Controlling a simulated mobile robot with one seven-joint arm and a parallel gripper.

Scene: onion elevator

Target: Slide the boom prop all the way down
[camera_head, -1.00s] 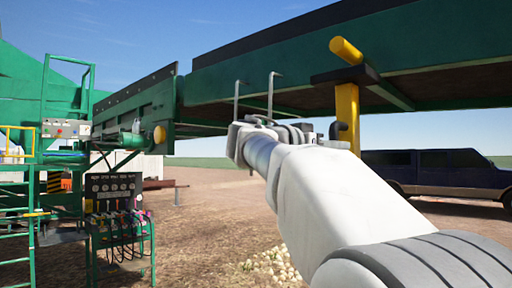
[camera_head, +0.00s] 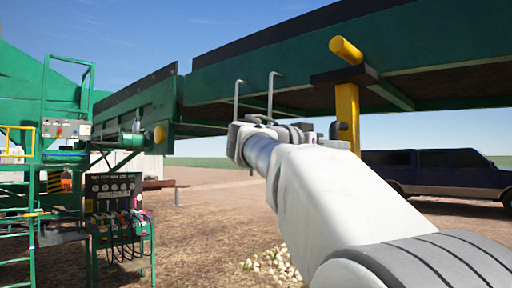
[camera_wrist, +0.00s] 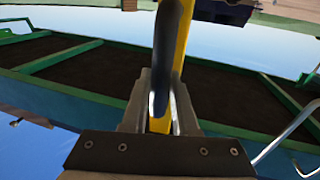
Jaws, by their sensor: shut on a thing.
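The boom prop is a yellow post (camera_head: 347,110) hanging below the green boom (camera_head: 430,65), with a dark collar and a yellow crossbar at its top. My arm hides its lower part in the head view. The wrist view looks upside down, with sky at the bottom.
A hose and lever panel (camera_head: 115,195) and a green ladder frame (camera_head: 30,215) stand at left. A dark blue vehicle (camera_head: 430,172) is parked behind at right. Open dirt ground lies between.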

